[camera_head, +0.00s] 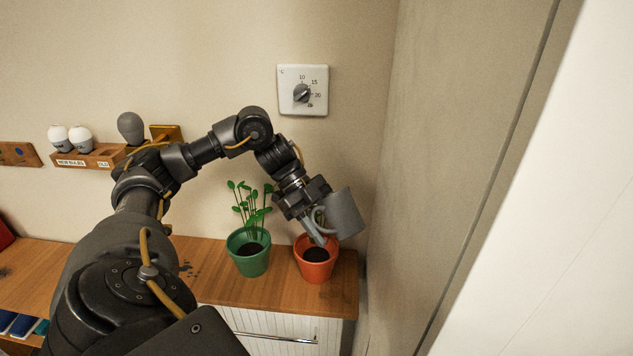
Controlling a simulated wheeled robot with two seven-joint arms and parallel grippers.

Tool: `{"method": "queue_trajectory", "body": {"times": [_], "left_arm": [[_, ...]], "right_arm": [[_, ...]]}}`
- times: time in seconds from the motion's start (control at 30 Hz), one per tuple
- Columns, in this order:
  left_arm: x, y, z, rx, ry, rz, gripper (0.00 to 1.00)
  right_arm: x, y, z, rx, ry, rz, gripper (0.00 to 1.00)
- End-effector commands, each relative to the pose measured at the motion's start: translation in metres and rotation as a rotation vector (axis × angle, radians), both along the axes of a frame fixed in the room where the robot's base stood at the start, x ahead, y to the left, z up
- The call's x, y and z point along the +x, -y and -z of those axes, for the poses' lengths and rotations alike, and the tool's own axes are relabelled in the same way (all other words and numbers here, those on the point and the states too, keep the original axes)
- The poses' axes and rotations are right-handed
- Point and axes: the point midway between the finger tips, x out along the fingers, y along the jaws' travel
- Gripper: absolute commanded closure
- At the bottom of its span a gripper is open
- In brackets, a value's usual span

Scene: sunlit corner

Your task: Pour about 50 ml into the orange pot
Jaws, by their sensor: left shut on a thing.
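The orange pot (316,271) stands upright near the right end of the wooden cabinet top, with dark soil inside. My left gripper (316,222) is shut on the handle of a grey jug (343,213). It holds the jug above the orange pot and a little to its right. The jug looks tilted. Its opening and contents are hidden, and I see no stream of water. The jug and gripper cover part of the pot's back rim and whatever grows there. My right gripper is out of view.
A green pot (249,262) with a leafy plant (250,208) stands just left of the orange pot. A dial thermostat (302,91) and a bulb shelf (90,160) are on the back wall. A wall closes off the right side. The wooden top (222,290) is bare in front of the pots.

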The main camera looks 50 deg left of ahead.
Motion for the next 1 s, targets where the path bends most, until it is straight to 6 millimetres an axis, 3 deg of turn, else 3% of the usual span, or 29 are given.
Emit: {"method": "queue_trajectory", "body": {"times": [0.1, 0.33, 1.0], "left_arm": [[0.000, 0.000, 0.003, 0.005, 0.001, 0.000, 0.97], [0.000, 0.000, 0.006, 0.112, 0.018, 0.006, 0.97], [0.001, 0.000, 0.013, 0.152, 0.023, 0.004, 0.97]], "right_arm": [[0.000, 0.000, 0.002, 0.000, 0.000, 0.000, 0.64], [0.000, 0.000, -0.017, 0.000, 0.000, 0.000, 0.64], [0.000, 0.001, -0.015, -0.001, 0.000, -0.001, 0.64]]}}
